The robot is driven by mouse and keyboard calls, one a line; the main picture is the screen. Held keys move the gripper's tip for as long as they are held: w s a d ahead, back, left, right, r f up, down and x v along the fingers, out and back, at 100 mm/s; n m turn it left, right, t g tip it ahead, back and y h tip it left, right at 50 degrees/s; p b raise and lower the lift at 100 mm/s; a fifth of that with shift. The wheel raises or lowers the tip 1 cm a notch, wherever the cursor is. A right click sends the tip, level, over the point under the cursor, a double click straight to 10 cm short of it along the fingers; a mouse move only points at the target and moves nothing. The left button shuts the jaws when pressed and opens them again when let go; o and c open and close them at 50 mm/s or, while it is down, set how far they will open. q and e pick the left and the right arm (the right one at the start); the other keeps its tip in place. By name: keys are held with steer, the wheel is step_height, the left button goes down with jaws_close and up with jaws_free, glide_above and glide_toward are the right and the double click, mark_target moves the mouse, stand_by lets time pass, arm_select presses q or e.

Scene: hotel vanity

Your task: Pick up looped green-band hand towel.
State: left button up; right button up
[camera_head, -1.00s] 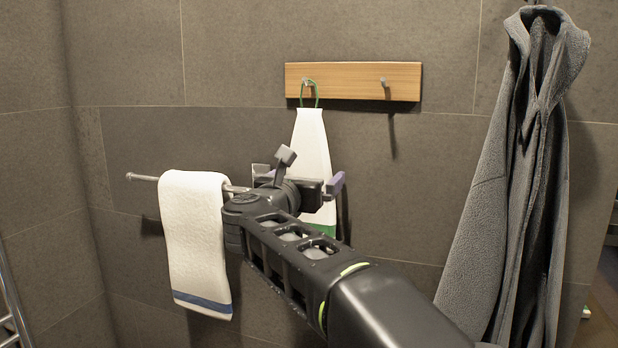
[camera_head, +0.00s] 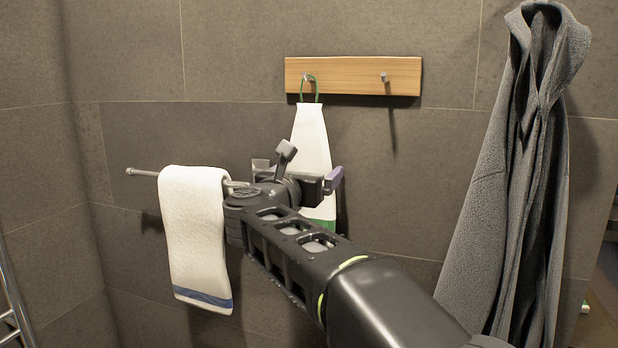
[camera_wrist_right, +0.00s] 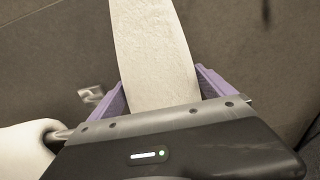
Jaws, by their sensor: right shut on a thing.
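The looped green-band hand towel (camera_head: 312,140) is white with a green band near its lower edge. It hangs by its green loop (camera_head: 309,79) from the left hook of a wooden board. My right gripper (camera_head: 298,175) is at the towel's lower half, its purple fingers on either side of the cloth, shut on it. In the right wrist view the towel (camera_wrist_right: 155,45) runs up from between the fingers (camera_wrist_right: 165,90). The gripper and wrist hide part of the towel's lower half. My left gripper is out of view.
The wooden hook board (camera_head: 350,90) has a bare right hook. A white towel with a blue band (camera_head: 195,235) hangs over a metal bar (camera_head: 143,172), close left of my right gripper. A grey robe (camera_head: 510,200) hangs at right. The tiled wall lies close behind.

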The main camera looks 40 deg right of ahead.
mark_target(307, 154)
steer(key=c, duration=0.5)
steer(key=shift+r, duration=0.2)
steer(key=shift+r, duration=0.55)
step_height(307, 154, up, 2)
steer(key=shift+r+p, duration=0.2)
steer(key=shift+p, duration=0.1)
steer(key=b+v, duration=0.1)
steer(key=v, duration=0.1)
steer(key=b+v, duration=0.1)
steer(key=v, duration=0.1)
steer(key=b+v, duration=0.1)
steer(key=v, duration=0.1)
steer(key=shift+a+f, duration=0.3)
steer(key=b+v, duration=0.1)
steer(key=v, duration=1)
steer(key=shift+s+r+b, duration=0.2)
steer(key=shift+s+b, duration=0.05)
steer(key=shift+b, duration=0.15)
steer(key=shift+a, duration=0.1)
